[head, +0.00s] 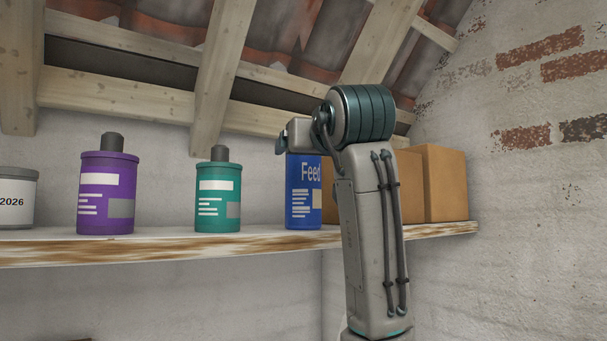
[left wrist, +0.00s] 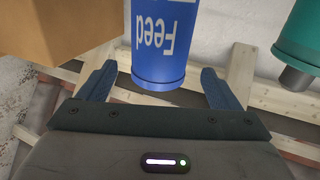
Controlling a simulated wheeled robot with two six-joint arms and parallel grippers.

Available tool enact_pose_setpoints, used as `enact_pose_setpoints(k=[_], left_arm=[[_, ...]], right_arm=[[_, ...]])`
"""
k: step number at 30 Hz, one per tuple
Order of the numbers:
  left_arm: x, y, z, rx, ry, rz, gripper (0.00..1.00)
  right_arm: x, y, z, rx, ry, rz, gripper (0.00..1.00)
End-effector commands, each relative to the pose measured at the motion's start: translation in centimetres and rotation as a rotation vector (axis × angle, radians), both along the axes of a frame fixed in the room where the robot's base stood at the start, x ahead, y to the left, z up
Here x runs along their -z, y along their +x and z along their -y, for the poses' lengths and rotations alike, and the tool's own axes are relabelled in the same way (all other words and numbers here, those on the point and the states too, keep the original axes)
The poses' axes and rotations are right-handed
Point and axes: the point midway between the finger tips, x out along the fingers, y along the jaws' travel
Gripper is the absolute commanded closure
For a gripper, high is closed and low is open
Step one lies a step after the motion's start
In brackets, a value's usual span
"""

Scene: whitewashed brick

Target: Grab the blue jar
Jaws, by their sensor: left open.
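The blue jar (head: 303,200) with a white "Feed" label stands upright on the shelf (head: 150,245). My arm hides its top and right side in the head view. In the left wrist view, which is upside down, the blue jar (left wrist: 160,45) shows between the two fingers of my left gripper (left wrist: 158,76). This gripper is open, with a gap on each side of the jar's top end. I cannot tell how deep the jar is between the fingers. The head view shows no fingertips clearly. My right gripper is not in view.
A teal jar (head: 218,200) and a purple jar (head: 107,195) stand left of the blue one, with a white tin (head: 15,198) at the far left. Cardboard boxes (head: 440,185) stand close on its right. Sloping wooden rafters (head: 222,65) hang above the shelf.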

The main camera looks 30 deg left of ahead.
Motion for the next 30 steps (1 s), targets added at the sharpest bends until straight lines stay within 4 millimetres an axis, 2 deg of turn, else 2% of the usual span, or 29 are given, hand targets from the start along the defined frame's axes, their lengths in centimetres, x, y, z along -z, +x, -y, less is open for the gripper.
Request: enact_pose_setpoints(k=[5,13,18,25,26,30], left_arm=[[0.0,0.8,-0.9,-0.002,0.001,-0.003,0.15],[0.3,2.7,-3.5,-0.004,0.003,-0.004,0.15],[0.6,3.7,-4.5,-0.001,0.002,-0.002,0.15],[0.8,3.8,-4.6,0.001,0.002,-0.001,0.15],[0.8,3.8,-4.6,0.001,0.002,-0.001,0.17],[0.8,3.8,-4.6,0.001,0.002,-0.001,0.44]], right_arm=[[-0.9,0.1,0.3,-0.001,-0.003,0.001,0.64],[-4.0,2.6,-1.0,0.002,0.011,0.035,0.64],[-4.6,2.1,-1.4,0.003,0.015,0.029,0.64],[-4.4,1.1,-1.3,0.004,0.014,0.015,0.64],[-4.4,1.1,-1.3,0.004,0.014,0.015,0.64],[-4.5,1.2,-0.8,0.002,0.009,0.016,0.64]])
